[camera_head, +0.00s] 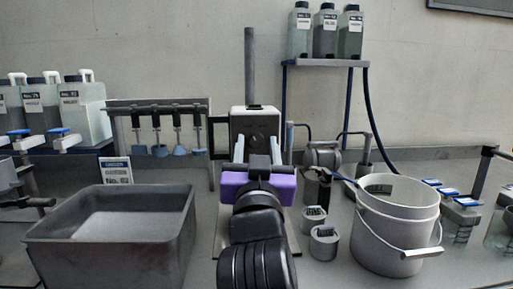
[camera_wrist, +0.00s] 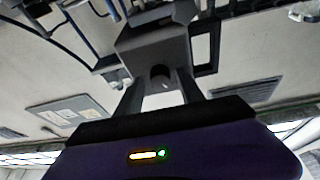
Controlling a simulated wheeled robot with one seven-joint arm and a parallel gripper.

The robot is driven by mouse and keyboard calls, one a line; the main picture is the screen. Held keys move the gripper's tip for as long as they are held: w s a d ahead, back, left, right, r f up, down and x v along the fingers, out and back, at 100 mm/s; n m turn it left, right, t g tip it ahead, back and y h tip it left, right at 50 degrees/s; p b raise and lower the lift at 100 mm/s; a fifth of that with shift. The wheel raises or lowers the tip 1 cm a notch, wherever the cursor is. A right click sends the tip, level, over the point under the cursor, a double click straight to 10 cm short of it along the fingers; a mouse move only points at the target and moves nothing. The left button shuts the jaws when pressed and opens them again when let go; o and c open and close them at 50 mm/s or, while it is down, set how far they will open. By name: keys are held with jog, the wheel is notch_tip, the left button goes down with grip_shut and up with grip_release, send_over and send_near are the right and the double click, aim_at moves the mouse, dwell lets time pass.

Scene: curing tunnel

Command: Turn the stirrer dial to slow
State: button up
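The stirrer (camera_head: 254,116) is a pale box with a dark front on an upright grey pole, at the middle of the head view. My purple-bodied gripper (camera_head: 257,152) is directly in front of it and hides its lower part. In the wrist view the stirrer shows as a dark box (camera_wrist: 152,47) with a small round dial (camera_wrist: 160,76) on its near face. My gripper (camera_wrist: 161,88) has its two fingers apart, one on each side of the dial, with visible gaps. It holds nothing. The dial's markings and setting cannot be read.
A grey tub (camera_head: 110,250) stands to the left, and a white bucket (camera_head: 395,225) with a handle to the right. Small grey pots (camera_head: 323,243) sit close to my arm's right. A rack with hanging tools (camera_head: 160,107) is behind left. Bottles stand on a shelf (camera_head: 325,62).

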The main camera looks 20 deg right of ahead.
dwell(0.3)
jog(key=v, duration=0.7)
jog(key=shift+s+a, duration=0.15)
jog(key=shift+s, duration=0.2)
jog(key=shift+f, duration=0.15)
